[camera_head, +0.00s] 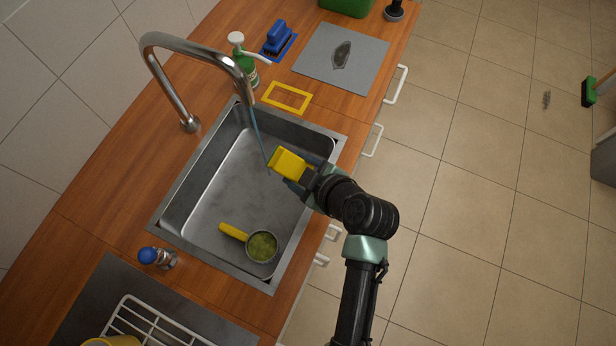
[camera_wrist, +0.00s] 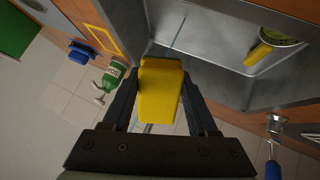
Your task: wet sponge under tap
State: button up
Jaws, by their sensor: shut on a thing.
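A yellow sponge (camera_head: 289,163) is held in my gripper (camera_head: 297,174) above the right side of the sink (camera_head: 215,183). In the wrist view the sponge (camera_wrist: 160,90) sits between both fingers of my gripper (camera_wrist: 161,95), which is shut on it. The curved metal tap (camera_head: 180,47) rises from the counter at the sink's far left. I cannot tell for sure whether the water touches the sponge. The stream (camera_wrist: 180,33) also shows in the wrist view.
A pan with a yellow handle (camera_head: 262,246) and green contents lies in the sink.

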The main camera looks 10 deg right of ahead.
jog(key=w+a+f+b, duration=0.1)
jog(key=w+a+b, duration=0.2)
jog(key=w, duration=0.4)
jog(key=shift+w+a+f, duration=0.15)
jog(key=shift+a+f, duration=0.1)
jog(key=shift+a, duration=0.05)
dwell(0.5)
jog(key=shift+s+d+p, duration=0.25)
jog(key=shift+s+d, duration=0.35)
jog(key=shift+s, duration=0.6)
jog(key=shift+s+d+p, duration=0.2)
jog(key=shift+s+d, duration=0.35)
jog(key=shift+s, duration=0.7)
jog(key=shift+s+d+p, duration=0.25)
jog(key=shift+s+d, duration=0.35)
jog(key=shift+s, duration=0.6)
jog(key=p+v, duration=0.3)
jog(key=v, duration=0.3)
jog(key=shift+s+p, duration=0.2)
jog(key=shift+p, duration=0.1)
jog(key=shift+d, duration=0.15)
